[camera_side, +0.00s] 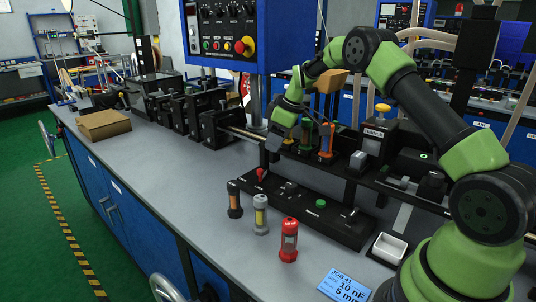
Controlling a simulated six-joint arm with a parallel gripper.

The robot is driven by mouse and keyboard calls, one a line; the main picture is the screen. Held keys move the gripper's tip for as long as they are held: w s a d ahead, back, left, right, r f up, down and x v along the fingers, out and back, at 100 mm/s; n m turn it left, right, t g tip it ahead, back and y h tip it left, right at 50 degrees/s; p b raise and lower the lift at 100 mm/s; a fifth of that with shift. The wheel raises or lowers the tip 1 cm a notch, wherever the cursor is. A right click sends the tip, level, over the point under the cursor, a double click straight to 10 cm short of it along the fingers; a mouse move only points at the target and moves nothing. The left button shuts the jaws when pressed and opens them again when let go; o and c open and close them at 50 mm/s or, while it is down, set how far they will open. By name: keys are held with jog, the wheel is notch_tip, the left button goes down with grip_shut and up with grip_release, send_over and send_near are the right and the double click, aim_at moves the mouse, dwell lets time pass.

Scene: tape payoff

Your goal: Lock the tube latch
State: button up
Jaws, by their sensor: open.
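My gripper (271,144) points down over the middle of the bench, at the left end of the tube station. It is small and dark here; its fingertips are hard to make out and I see nothing held between them. An orange tube (326,140) and a green-topped tube (305,134) stand upright in the station just right of my gripper. A small red lever (262,174) sits on the black base plate (342,226) below my gripper, apart from it. I cannot tell which part is the tube latch or whether it is locked; my gripper and wrist may hide it.
Three loose tubes stand upright in front: a dark one (234,199), a grey-yellow one (260,214) and a red one (288,240). A white tray (389,248) and a blue job card (344,286) lie at right. A control box (219,34) hangs behind. The bench's left front is clear.

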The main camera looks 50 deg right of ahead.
aim_at(260, 170)
jog(key=w+f+m+h, duration=0.1)
jog(key=f+m, duration=0.1)
jog(key=f, duration=0.1)
jog(key=w+a+f+m+h, duration=0.1)
jog(key=f+m, duration=0.2)
jog(key=w+a+f+m, duration=0.1)
jog(key=f+m, duration=0.1)
jog(key=f, duration=0.1)
jog(key=shift+w+m+t+h, duration=0.2)
jog(key=shift+m+t+h, duration=0.1)
jog(key=shift+t+h, duration=0.1)
